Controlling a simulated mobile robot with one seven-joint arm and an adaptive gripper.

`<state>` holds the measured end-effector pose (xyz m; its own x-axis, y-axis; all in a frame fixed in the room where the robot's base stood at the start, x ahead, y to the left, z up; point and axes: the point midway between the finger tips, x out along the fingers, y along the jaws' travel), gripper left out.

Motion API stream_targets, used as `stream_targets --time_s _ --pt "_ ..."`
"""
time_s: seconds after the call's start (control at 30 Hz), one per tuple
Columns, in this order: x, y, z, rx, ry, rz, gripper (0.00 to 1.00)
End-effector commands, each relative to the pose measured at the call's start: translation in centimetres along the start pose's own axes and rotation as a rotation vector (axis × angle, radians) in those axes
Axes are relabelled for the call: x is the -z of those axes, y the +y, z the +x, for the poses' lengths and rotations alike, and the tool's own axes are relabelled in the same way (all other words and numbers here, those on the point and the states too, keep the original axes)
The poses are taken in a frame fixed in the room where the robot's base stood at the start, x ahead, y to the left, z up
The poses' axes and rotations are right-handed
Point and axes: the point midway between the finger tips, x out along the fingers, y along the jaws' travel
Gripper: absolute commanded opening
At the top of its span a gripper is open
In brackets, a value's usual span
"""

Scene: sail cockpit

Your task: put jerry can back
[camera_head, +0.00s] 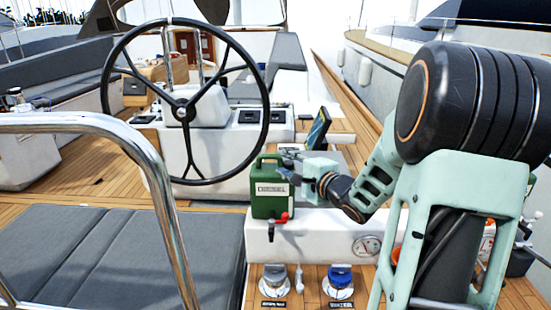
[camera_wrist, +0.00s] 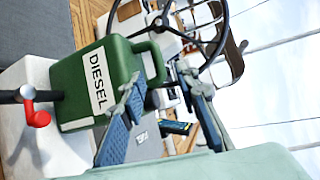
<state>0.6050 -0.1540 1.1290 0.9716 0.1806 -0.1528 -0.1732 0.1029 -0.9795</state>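The jerry can (camera_head: 270,205) is dark green with a white label and stands upright on the white cockpit box in the head view. In the wrist view the jerry can (camera_wrist: 72,88) appears tilted, its label reads DIESEL, and its loop handle points toward my fingers. My gripper (camera_head: 288,163) is just right of the can's upper part in the head view. In the wrist view my gripper (camera_wrist: 158,76) is open, with a clear gap between its two fingers. The handle's end shows in or behind that gap; I cannot tell whether the fingers touch it.
A red lever (camera_head: 281,219) is at the can's foot. The steering wheel (camera_head: 185,102) and a tilted display (camera_head: 319,128) stand behind. A steel rail (camera_head: 150,155) curves at left. A gauge (camera_head: 367,245) and deck fittings (camera_head: 338,281) are in front. Grey cushions (camera_head: 110,250) lie left.

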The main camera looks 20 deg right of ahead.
Motion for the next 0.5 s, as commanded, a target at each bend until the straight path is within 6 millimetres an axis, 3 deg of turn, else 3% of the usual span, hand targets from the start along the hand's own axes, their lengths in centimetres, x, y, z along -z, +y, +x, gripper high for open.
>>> stream_targets --time_s 0.2,0.5 --pt "0.0 -0.1 -3.1 0.000 0.001 -0.001 0.29" --pt "0.0 0.0 -3.8 0.000 -0.001 0.000 0.29"
